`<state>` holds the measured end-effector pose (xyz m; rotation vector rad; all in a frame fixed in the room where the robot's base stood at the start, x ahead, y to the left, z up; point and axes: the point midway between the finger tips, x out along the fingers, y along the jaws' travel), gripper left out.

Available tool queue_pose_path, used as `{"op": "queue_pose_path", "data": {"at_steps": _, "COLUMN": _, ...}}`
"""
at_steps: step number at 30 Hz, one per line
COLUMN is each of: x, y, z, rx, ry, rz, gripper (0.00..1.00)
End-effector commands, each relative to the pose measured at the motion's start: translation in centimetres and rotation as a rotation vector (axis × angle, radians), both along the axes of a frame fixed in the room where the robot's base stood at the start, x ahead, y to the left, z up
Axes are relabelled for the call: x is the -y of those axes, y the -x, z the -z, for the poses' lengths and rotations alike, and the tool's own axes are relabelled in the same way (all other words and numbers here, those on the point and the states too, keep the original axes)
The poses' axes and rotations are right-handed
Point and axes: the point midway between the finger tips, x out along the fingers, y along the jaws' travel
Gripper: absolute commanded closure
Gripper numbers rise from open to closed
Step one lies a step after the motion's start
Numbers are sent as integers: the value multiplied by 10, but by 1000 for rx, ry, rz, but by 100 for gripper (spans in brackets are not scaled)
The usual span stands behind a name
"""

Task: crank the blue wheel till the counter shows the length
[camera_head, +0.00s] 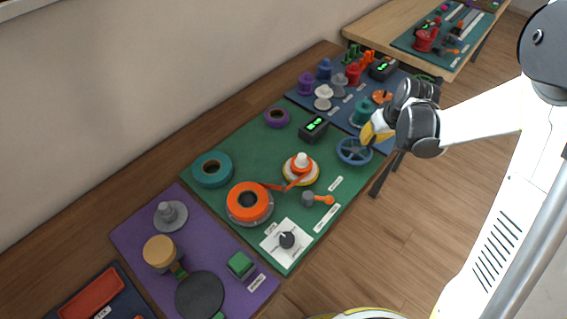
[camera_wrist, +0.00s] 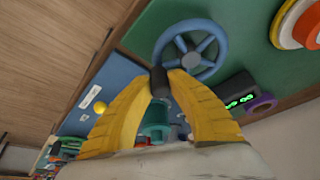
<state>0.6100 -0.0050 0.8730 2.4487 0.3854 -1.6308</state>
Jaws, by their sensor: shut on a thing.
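The blue wheel (camera_head: 354,151) lies on the green mat near its right edge. It also shows at the top of the wrist view (camera_wrist: 222,48), with spokes and a dark crank handle (camera_wrist: 159,82) at its rim. My gripper (camera_head: 368,134) is at the wheel's far right side; in the wrist view its yellow fingers (camera_wrist: 160,84) are closed around the dark handle. The counter (camera_head: 314,127) is a black box with green lit digits, on the green mat behind the wheel. It also shows in the wrist view (camera_wrist: 238,100); its digits are too small to read surely.
The green mat (camera_head: 232,151) also holds an orange spool (camera_head: 249,201), a white-and-orange spool (camera_head: 301,168), a teal ring (camera_head: 211,169) and a white dial plate (camera_head: 287,242). A blue mat (camera_head: 300,98) with several coloured spools lies behind. Open floor is at right.

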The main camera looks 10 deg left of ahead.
Motion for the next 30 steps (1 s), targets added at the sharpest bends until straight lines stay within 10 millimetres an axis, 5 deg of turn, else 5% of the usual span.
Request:
{"op": "queue_pose_path", "data": {"at_steps": 8, "x": 3, "y": 36, "z": 1, "rx": -4, "ry": 2, "rz": -1, "gripper": 100}}
{"op": "queue_pose_path", "data": {"at_steps": 30, "x": -8, "y": 54, "z": 1, "rx": -2, "ry": 1, "rz": 0, "gripper": 100}}
